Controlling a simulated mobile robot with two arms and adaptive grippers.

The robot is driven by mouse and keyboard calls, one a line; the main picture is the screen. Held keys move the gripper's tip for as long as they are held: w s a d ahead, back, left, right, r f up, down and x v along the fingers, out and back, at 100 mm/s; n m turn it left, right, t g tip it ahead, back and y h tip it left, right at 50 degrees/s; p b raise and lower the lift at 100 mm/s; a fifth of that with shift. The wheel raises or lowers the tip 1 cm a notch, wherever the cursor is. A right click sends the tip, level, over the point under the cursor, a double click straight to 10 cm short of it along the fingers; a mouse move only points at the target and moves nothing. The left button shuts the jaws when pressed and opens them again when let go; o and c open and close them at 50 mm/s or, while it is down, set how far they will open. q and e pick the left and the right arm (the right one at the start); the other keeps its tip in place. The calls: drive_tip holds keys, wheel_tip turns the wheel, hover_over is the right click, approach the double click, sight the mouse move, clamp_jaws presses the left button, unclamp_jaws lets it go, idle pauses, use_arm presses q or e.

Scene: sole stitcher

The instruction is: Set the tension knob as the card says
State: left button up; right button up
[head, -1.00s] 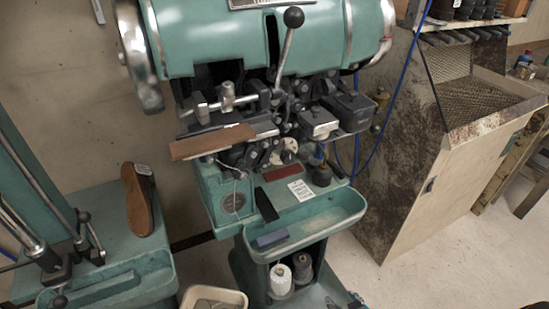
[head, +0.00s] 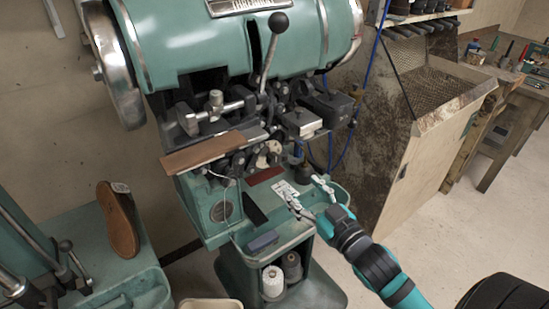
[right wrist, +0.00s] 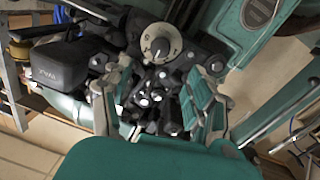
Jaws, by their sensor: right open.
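The tension knob, a round cream dial (head: 268,153), sits on the front of the green stitching machine. My right gripper (head: 307,191) is open and empty, in front of the machine, lower and to the right of the knob. In the right wrist view its fingers (right wrist: 153,98) are spread below the dial, apart from it. My left gripper is not in view.
A lever with a black ball (head: 278,23) rises above the knob. A brown strip (head: 205,152) juts out at left. The ledge holds a dark red bar (head: 263,176) and a blue block (head: 263,241). A sole (head: 118,220) stands at left.

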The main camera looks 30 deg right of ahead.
sight(276, 162)
drive_tip(key=w, duration=0.4)
drive_tip(key=w+p, duration=0.1)
drive_tip(key=w, duration=0.3)
drive_tip(key=w+a+p, duration=0.1)
drive_tip(key=w, duration=0.3)
drive_tip(key=shift+w, duration=0.4)
drive_tip(key=shift+c, duration=0.4)
drive_tip(key=c, duration=1.1)
drive_tip(key=shift+n, duration=0.3)
drive_tip(key=n, duration=0.3)
drive_tip(key=shift+n+p, duration=0.3)
drive_tip(key=shift+p, duration=0.1)
drive_tip(key=shift+n+t, duration=0.3)
drive_tip(key=shift+n, duration=2)
